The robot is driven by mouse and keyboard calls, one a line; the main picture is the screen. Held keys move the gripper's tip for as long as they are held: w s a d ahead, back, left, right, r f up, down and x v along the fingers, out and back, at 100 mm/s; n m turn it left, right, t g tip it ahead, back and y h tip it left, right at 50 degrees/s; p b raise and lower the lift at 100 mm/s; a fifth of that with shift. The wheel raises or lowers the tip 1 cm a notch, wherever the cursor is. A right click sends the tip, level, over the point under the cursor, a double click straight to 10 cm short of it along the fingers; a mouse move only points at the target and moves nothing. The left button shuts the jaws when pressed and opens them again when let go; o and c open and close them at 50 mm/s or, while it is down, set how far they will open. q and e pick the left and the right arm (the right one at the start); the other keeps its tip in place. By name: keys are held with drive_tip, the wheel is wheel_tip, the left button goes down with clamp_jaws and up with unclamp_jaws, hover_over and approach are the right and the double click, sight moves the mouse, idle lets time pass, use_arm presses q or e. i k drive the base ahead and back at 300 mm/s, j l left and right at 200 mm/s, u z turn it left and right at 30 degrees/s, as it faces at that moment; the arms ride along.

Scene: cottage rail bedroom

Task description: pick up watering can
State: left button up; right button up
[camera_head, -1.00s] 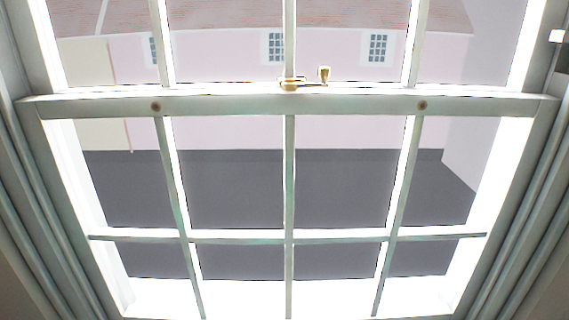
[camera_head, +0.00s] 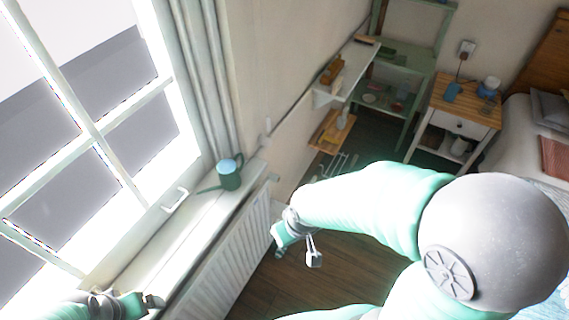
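A dark teal watering can (camera_head: 229,178) stands upright at the far end of the white windowsill (camera_head: 196,232), beside the window frame. Its spout points left, and its top looks pale blue. My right gripper (camera_head: 297,254) hangs to the right of and below the can in the picture, beyond the sill's edge, apart from the can. Its fingers look spread and nothing shows between them. My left gripper (camera_head: 150,302) is at the bottom left by the near part of the sill, well short of the can. Its finger opening is not clear.
A white radiator (camera_head: 215,275) is below the sill. A window handle (camera_head: 175,199) is left of the can. Wall shelves (camera_head: 345,75), a green shelf unit (camera_head: 412,50) and a nightstand (camera_head: 458,105) stand farther back. A bed (camera_head: 515,130) is at right. Wooden floor (camera_head: 345,268) is open.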

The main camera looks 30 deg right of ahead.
sight(228, 170)
drive_tip(key=z, duration=0.45)
drive_tip(key=i+l+u, duration=0.1)
drive_tip(key=l, duration=0.55)
drive_tip(key=i+l+u, duration=0.15)
drive_tip(key=l, duration=0.5)
drive_tip(key=i+l+u, duration=0.1)
drive_tip(key=l, duration=0.55)
drive_tip(key=i+l+u, duration=0.15)
drive_tip(key=l, duration=0.5)
